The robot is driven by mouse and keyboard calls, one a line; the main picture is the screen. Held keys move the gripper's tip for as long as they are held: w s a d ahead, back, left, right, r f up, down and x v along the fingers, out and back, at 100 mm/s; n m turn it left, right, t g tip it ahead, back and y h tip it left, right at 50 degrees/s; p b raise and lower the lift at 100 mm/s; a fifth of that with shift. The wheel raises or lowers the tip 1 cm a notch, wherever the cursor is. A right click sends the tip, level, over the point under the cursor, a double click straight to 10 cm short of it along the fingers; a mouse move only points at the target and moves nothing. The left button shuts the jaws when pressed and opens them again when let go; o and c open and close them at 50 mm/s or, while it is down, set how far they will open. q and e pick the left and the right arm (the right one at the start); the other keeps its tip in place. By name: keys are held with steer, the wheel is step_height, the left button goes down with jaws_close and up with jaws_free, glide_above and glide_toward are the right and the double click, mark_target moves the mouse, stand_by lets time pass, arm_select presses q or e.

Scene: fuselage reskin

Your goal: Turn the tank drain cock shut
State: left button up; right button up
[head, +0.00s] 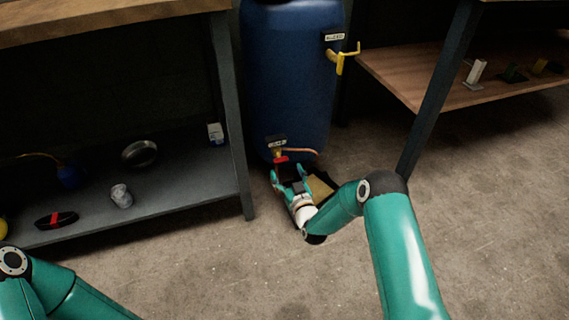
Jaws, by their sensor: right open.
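The blue tank (290,75) stands upright between two benches. Its drain cock (279,154) is low on the front, with a brass body, a red handle (281,160) and a small dark label plate above. My right gripper (289,173) is open at the foot of the tank, with its fingers just below and around the red handle. I cannot tell whether a finger touches the handle. My left arm shows at the lower left corner, but its gripper is out of view.
A yellow bracket or lever (342,57) sticks out of the tank's upper right. A copper pipe (302,151) runs right from the cock. A left shelf (185,190) holds a bowl and small items; a right wooden shelf (440,77) holds small parts. The floor (230,265) in front is clear.

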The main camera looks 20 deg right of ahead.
mark_target(282, 162)
steer(key=w+b, duration=0.2)
steer(key=w, duration=0.4)
steer(key=shift+w+a, duration=0.15)
steer(key=shift+w, duration=0.1)
